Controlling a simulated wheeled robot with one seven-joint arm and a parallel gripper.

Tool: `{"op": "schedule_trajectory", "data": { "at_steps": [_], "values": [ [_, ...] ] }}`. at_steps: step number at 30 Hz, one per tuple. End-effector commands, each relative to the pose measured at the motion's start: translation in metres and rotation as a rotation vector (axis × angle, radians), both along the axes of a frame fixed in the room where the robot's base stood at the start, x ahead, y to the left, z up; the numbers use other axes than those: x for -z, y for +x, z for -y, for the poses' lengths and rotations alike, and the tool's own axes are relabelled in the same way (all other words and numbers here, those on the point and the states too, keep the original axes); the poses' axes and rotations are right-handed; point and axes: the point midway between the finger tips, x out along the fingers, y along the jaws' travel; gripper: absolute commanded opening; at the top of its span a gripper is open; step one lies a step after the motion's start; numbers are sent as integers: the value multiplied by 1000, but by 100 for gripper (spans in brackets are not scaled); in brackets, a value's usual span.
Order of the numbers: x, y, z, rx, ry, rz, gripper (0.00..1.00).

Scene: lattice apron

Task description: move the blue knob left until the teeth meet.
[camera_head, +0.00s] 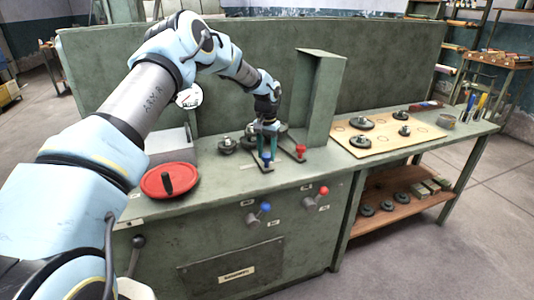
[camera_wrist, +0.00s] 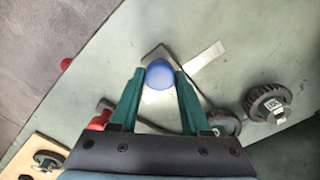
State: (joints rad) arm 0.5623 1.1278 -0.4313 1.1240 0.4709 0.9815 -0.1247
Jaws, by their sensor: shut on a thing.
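The blue knob (camera_head: 266,158) tops a short lever on the green bench top, and in the wrist view it is a blue ball (camera_wrist: 160,74). My gripper (camera_head: 267,150) reaches down over it, its two teal fingers (camera_wrist: 159,88) shut on the knob from both sides. A dark toothed gear (camera_wrist: 268,103) lies to the right in the wrist view. A second round part (camera_wrist: 224,122) beside it is partly hidden by my gripper, and whether their teeth touch is unclear. In the head view a gear (camera_head: 227,145) sits left of my gripper.
A red-knobbed lever (camera_head: 300,149) stands close on the right, before a tall green post (camera_head: 318,100). A red handwheel (camera_head: 169,181) lies at left. Blue (camera_head: 265,207) and red (camera_head: 323,191) front-panel knobs stick out below. A board (camera_head: 388,148) with gears is farther right.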

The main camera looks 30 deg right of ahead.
Motion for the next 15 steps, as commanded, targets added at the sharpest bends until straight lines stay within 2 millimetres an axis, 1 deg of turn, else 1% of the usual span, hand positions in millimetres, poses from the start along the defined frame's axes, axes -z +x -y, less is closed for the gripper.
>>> {"op": "schedule_trajectory", "data": {
  "at_steps": [3,6,13,14,15],
  "values": [
    [1,3,-13,-1,2,3,0],
    [0,4,-21,-1,2,2,0],
    [-1,4,-21,-1,1,2,0],
    [-1,4,-21,-1,1,2,50],
    [-1,4,-21,-1,1,2,54]
  ]
}}
